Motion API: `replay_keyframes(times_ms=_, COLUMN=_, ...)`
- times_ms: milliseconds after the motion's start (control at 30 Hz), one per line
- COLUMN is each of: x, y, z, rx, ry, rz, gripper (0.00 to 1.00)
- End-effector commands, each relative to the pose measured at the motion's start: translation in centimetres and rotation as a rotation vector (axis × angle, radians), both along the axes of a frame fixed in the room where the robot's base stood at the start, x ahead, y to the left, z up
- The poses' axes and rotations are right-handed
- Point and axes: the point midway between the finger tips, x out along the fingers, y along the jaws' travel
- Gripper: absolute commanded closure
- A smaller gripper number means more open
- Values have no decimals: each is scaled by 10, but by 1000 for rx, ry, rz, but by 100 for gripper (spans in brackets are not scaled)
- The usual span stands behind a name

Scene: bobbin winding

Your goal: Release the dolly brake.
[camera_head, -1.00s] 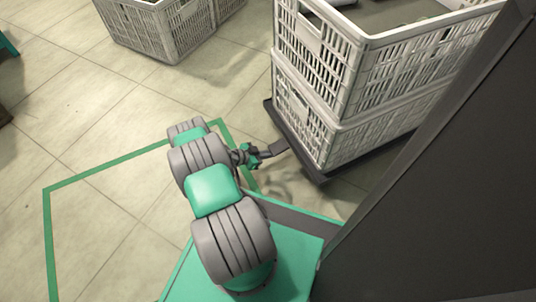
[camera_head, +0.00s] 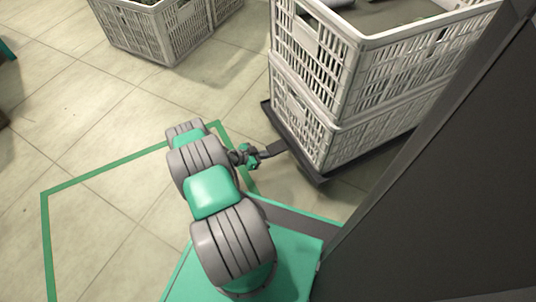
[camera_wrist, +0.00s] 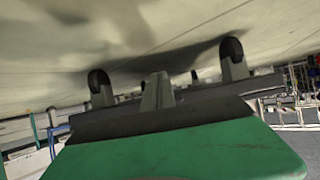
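The dark dolly (camera_head: 312,177) stands under two stacked light grey crates. A short dark pedal-like plate (camera_head: 277,147) sticks out from its left side, which I take to be the brake. My gripper (camera_head: 254,154) is small in the head view, low at the plate's outer end; whether they touch is unclear. The wrist view appears upside down, with floor at the top. It shows black caster wheels (camera_wrist: 232,50) beneath the dolly and a grey upright piece (camera_wrist: 157,92) in the middle. A green surface with a dark edge fills the bottom. I cannot make out the finger gap.
The upper crate (camera_head: 312,60) rests on the lower crate (camera_head: 300,120). More crates (camera_head: 160,30) stand on the floor at upper left. Green tape (camera_head: 105,174) marks the floor around my base. A large dark surface (camera_head: 440,190) blocks the right side.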

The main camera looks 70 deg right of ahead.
Motion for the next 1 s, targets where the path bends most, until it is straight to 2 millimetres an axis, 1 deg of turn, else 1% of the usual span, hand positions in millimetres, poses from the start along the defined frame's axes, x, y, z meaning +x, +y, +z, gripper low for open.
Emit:
replay_keyframes(times_ms=33, x=-4, y=0, z=2, rx=-4, ry=8, rz=-8, gripper=100)
replay_keyframes(times_ms=67, x=-5, y=0, z=2, rx=-4, ry=8, rz=-8, gripper=100)
replay_keyframes(times_ms=533, x=-2, y=2, z=19, rx=0, ry=7, rz=-2, gripper=100)
replay_keyframes(times_ms=567, x=-1, y=2, z=16, rx=0, ry=8, rz=0, gripper=100)
replay_keyframes(times_ms=667, x=3, y=5, z=15, rx=1, ry=7, rz=3, gripper=100)
replay_keyframes(times_ms=1000, x=29, y=34, z=10, rx=2, ry=5, rz=4, gripper=100)
